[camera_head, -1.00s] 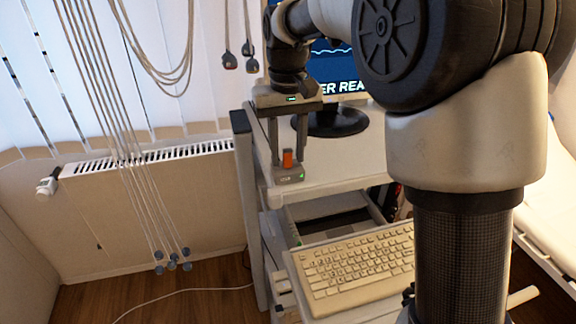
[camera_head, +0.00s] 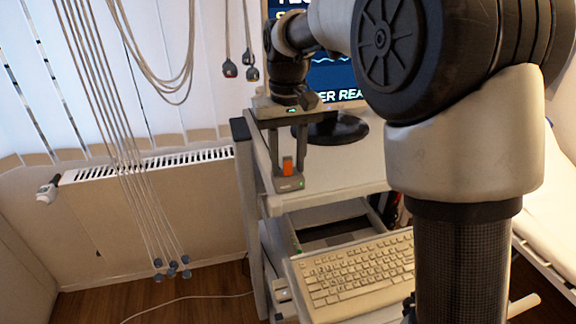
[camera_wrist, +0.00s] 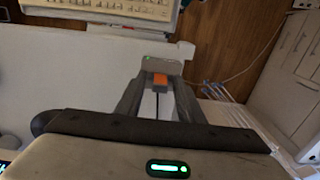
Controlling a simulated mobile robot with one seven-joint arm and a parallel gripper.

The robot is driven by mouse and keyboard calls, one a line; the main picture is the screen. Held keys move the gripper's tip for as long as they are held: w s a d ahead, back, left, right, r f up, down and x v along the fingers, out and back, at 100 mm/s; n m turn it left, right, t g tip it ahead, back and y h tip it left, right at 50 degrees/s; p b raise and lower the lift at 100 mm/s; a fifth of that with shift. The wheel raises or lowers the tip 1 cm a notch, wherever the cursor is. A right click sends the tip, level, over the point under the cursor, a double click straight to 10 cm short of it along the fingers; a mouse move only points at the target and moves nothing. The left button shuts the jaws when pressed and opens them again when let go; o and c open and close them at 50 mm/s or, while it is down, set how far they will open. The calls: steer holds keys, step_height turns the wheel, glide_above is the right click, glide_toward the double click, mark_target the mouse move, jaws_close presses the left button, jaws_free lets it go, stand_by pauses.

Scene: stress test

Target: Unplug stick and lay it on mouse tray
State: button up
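The stick (camera_head: 288,168) is small and orange and stands upright in a grey block (camera_head: 290,184) with a green light, at the front left of the white cart top. My gripper (camera_head: 289,170) points down over the block, one finger on each side of the stick. In the wrist view the stick (camera_wrist: 160,78) shows between the fingertips (camera_wrist: 160,84), with a narrow gap on each side. The gripper looks open. The stick's lower end is hidden in the block. I cannot tell for sure which surface is the mouse tray.
A keyboard (camera_head: 355,272) lies on a lower shelf in front of the cart top. A monitor base (camera_head: 335,130) stands behind my gripper. Cords (camera_head: 125,170) hang at the left before a radiator (camera_head: 150,163). My own arm covers much of the right side.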

mark_target(288, 158)
stand_by(0.8)
jaws_close()
steer(key=shift+r+p, duration=0.15)
steer(key=shift+p, duration=0.2)
steer(key=shift+r+p, duration=1.7)
steer(key=shift+r, duration=1.15)
